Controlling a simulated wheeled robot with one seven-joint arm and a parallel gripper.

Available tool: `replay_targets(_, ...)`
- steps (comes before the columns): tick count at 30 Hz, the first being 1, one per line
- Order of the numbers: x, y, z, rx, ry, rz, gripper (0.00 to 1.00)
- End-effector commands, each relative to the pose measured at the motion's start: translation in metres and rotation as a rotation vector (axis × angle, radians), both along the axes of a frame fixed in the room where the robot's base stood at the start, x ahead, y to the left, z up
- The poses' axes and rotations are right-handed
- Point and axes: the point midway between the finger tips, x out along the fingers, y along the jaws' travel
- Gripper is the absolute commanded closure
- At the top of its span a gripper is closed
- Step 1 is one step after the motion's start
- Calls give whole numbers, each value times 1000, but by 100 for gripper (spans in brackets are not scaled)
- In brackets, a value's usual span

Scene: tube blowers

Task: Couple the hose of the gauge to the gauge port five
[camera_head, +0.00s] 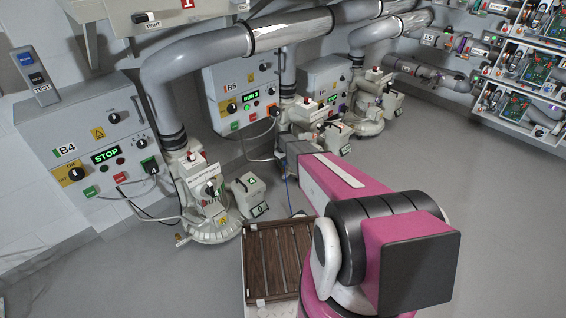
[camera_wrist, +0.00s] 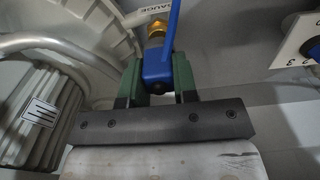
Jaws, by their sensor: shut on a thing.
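In the wrist view, my gripper (camera_wrist: 159,78) has its green fingers shut on a blue hose end (camera_wrist: 157,68). The blue hose (camera_wrist: 173,22) runs up out of the picture. A brass fitting (camera_wrist: 156,29) lies just beyond the blue end, by a white label reading GAUGE (camera_wrist: 157,9). Whether the blue end and the brass fitting are joined or only lined up I cannot tell. In the head view, my pink arm reaches toward the blower under panel B5 (camera_head: 238,77) and hides my gripper. A thin blue line shows beside it. I cannot make out port five.
A ribbed grey motor housing (camera_wrist: 40,115) stands close at the left in the wrist view. A white plate with a dark knob (camera_wrist: 300,42) is at the right. In the head view, blower B4 (camera_head: 205,195) and a slatted wooden box (camera_head: 246,258) are near. Open floor lies right.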

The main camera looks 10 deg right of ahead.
Motion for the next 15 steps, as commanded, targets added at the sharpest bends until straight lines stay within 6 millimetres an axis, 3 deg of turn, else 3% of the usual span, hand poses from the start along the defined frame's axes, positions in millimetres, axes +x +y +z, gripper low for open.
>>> replay_targets(15,0,0,-11,0,0,0,96)
